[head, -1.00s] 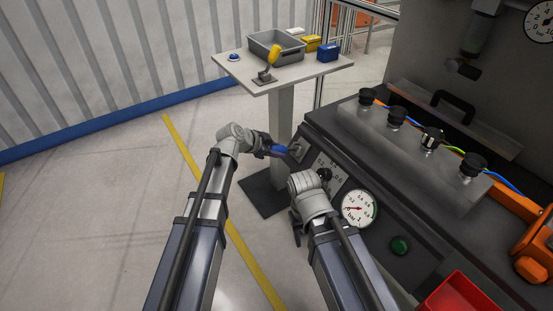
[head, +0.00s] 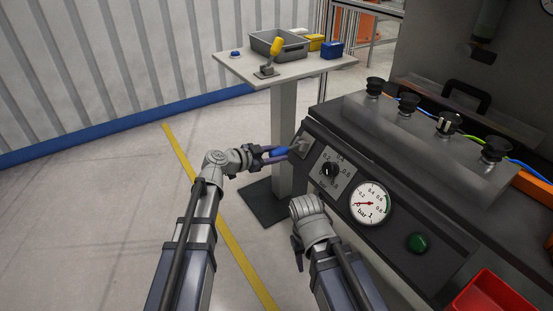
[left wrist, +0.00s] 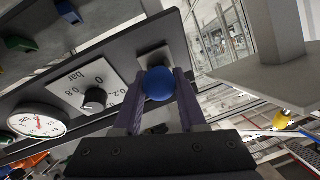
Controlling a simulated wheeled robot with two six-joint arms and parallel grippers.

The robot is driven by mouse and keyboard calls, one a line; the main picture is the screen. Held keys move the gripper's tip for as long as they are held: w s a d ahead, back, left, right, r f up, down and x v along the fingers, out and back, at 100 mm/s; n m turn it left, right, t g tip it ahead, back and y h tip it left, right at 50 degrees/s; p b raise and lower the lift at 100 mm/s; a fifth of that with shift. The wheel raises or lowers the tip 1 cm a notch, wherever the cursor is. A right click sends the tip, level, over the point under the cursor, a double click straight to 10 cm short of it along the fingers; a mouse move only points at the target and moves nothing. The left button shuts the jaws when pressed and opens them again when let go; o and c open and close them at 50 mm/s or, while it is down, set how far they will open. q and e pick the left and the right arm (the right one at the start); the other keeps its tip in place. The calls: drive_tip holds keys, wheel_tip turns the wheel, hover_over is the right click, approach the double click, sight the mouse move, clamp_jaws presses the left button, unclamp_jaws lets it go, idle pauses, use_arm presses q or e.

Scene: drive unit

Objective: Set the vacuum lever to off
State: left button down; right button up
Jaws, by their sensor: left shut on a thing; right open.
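The vacuum lever's blue handle (head: 279,152) sticks out to the left from a grey plate (head: 301,145) at the left end of the dark sloping panel. My left gripper (head: 272,156) is shut on the handle. In the left wrist view the blue round end of the handle (left wrist: 159,83) sits between the two fingers of my left gripper (left wrist: 157,100), with the plate (left wrist: 154,57) behind it. Lettering on the plate cannot be read. My right gripper (head: 297,248) is open and empty, low in front of the panel, partly hidden by its own wrist.
Right of the lever are a black knob (head: 330,170), a round gauge (head: 371,203) with its needle pointing left, and a green button (head: 417,243). A red bin (head: 490,295) is at lower right. A side table (head: 235,71) holds a grey tray and a yellow-handled lever (head: 276,47).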

use_arm(q)
drive_tip(key=shift+d+f, duration=0.1)
drive_tip(key=shift+s, duration=0.1)
idle(0.4)
drive_tip(key=shift+c, duration=2.3)
unclamp_jaws()
drive_tip(key=p+v, duration=0.1)
drive_tip(key=v, duration=0.5)
drive_tip(key=shift+s+a+p, duration=0.2)
drive_tip(key=shift+a+p, duration=0.1)
drive_tip(key=shift+p, duration=0.1)
drive_tip(key=shift+s+a, duration=0.3)
drive_tip(key=shift+a, duration=0.1)
